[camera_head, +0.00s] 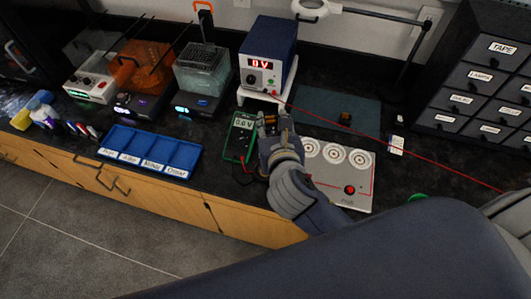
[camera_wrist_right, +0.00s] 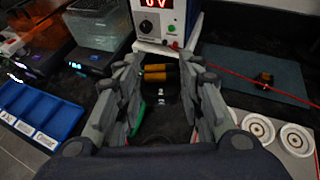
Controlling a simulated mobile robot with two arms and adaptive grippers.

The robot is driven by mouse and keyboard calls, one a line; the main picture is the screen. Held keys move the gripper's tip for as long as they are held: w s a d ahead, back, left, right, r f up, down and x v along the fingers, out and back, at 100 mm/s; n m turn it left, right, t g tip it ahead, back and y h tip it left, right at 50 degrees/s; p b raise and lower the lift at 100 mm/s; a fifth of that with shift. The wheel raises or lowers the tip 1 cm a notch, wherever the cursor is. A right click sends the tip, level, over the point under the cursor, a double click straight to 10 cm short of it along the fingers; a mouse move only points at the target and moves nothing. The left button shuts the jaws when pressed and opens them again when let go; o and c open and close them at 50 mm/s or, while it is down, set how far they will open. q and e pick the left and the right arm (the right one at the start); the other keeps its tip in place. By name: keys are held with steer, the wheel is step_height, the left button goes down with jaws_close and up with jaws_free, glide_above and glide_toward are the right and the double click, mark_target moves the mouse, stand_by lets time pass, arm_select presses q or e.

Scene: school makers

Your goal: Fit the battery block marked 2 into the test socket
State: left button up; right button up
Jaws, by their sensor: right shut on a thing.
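My right gripper (camera_head: 272,126) is above the worktop, just right of the green multimeter. It is shut on a dark block with orange-yellow cylinders (camera_wrist_right: 160,74), which shows between the fingers in the wrist view. Orange parts of this block (camera_head: 270,117) also show in the head view. A small black-and-orange block (camera_head: 345,118) lies on the blue-grey mat. A light grey panel (camera_head: 362,199) with several round white fittings and a red button lies right of the gripper. I cannot tell which part is the test socket. My left gripper is not seen.
A blue power supply (camera_head: 266,52) reading 0 V stands behind the gripper. A multimeter (camera_head: 240,137) is close on its left. A red wire (camera_head: 400,146) crosses right over the worktop. A blue labelled tray (camera_head: 150,153) lies left; drawers (camera_head: 483,75) stand right.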

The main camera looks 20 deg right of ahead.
steer(key=f+y, duration=0.1)
steer(key=a+f+n+p, duration=0.1)
steer(key=f+n+y+p, duration=0.1)
steer(key=f, duration=0.1)
steer(key=shift+w+a+y, duration=0.3)
steer(key=shift+a, duration=0.05)
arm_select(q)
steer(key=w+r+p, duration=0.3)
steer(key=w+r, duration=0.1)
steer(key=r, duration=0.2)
arm_select(e)
steer(key=f+n+y, duration=0.1)
steer(key=f, duration=0.1)
steer(key=s+f+n+y, duration=0.1)
steer(key=f, duration=0.2)
steer(key=s+f+n+y+b, duration=0.1)
steer(key=f, duration=0.1)
steer(key=shift+s+f+y, duration=0.25)
steer(key=shift+f+y, duration=0.15)
steer(key=shift+f, duration=0.3)
step_height(320, 180, down, 4)
steer(key=b, duration=0.4)
steer(key=shift+r, duration=0.25)
steer(key=shift+f+b, duration=0.55)
steer(key=shift+b, duration=0.1)
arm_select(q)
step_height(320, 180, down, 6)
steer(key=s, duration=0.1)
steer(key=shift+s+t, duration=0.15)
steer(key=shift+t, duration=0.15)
